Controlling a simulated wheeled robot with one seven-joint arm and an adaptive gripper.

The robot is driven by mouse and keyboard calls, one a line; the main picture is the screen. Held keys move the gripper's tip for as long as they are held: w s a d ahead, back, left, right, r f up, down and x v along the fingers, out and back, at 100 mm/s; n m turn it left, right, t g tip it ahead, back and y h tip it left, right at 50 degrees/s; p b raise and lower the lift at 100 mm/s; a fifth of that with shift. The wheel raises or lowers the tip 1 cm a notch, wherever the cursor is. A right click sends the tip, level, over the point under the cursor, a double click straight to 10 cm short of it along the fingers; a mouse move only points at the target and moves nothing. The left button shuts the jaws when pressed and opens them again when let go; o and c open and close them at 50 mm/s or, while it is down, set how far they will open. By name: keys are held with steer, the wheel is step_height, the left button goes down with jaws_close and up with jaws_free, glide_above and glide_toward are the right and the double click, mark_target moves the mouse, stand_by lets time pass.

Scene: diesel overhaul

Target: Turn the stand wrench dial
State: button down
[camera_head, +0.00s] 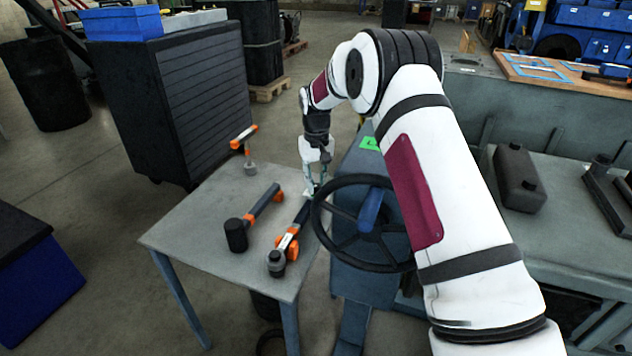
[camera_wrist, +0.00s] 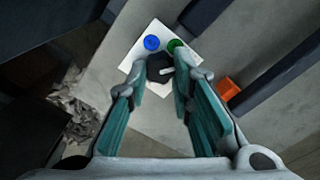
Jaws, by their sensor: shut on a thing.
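In the wrist view, a black dial (camera_wrist: 157,66) with a white pointer sits on a white panel (camera_wrist: 148,37), with the pointer toward the right. My gripper (camera_wrist: 163,84) reaches over the panel with its teal-padded fingers on either side of the dial, shut on it. In the head view my gripper (camera_head: 313,188) points down at the far right edge of the grey table, beside the steering-type handwheel. The dial and panel are hidden there behind the gripper.
A blue button (camera_wrist: 152,43) and a green button (camera_wrist: 174,45) lie beside the dial. A black handwheel (camera_head: 343,241) is close to the gripper's right. A long orange-and-black wrench (camera_head: 290,240), a mallet (camera_head: 238,235) and a smaller orange-handled tool (camera_head: 245,138) are on the grey table (camera_head: 205,205).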

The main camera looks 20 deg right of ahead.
mark_target(317, 184)
steer(key=m, duration=0.5)
steer(key=shift+d, duration=0.1)
stand_by(0.4)
steer(key=c, duration=1.4)
jaws_free()
steer(key=shift+r, duration=6)
